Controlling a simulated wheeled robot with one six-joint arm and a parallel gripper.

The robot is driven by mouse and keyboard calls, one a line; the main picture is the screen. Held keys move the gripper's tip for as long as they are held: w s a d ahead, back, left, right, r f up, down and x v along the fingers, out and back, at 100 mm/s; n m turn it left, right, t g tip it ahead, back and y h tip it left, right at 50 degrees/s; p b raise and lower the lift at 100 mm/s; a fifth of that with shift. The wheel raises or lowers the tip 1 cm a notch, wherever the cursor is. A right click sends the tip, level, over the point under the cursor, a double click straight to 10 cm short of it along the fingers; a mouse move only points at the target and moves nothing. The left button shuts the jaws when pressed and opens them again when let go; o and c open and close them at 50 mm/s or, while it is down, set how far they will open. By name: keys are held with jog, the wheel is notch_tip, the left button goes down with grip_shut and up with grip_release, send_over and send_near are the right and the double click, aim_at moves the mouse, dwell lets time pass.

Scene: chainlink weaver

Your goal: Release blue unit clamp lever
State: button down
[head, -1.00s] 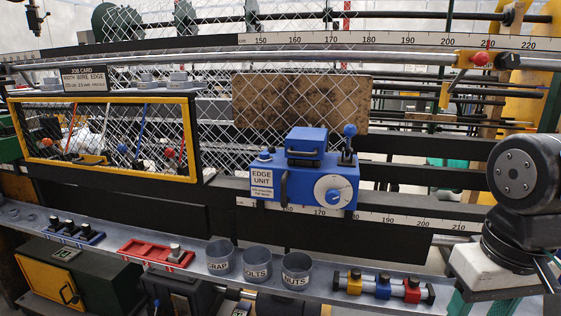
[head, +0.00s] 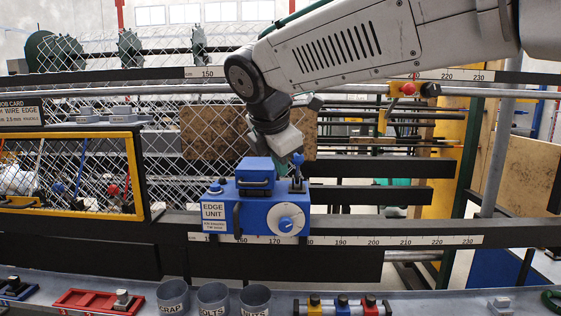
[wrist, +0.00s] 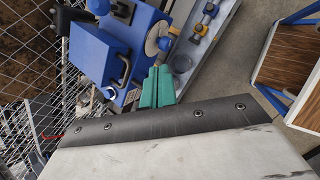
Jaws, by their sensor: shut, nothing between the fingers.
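The blue edge unit (head: 258,210) sits on the dark rail, with a white dial (head: 287,224) on its front. Its clamp lever (head: 298,172), a dark stem with a blue ball on top, stands about upright at the unit's right end. In the wrist view the unit (wrist: 138,28) fills the upper middle. My gripper (wrist: 157,86) shows there as two green fingers pressed together, empty, in front of the unit. In the head view my wrist is just above and left of the lever's ball; the fingertips are partly hidden, and I cannot tell whether they touch anything.
Chain-link mesh (head: 95,75) hangs behind and left of the unit. A yellow-framed window (head: 138,165) stands left. Grey cups (head: 213,297) and a red tray (head: 98,300) line the front shelf. A ruler strip (head: 400,241) runs along the rail. The rail right of the unit looks clear.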

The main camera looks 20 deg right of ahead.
notch_tip(320, 180, up, 4)
jog(key=w+n+t, duration=0.1)
jog(key=w+n, duration=0.1)
jog(key=n, duration=0.3)
send_near(298, 170)
jog(key=shift+w+a+f, duration=0.1)
jog(key=shift+a+f, duration=0.05)
jog(key=shift+f, duration=0.7)
jog(key=shift+w+a+f, duration=0.1)
jog(key=shift+f, duration=0.75)
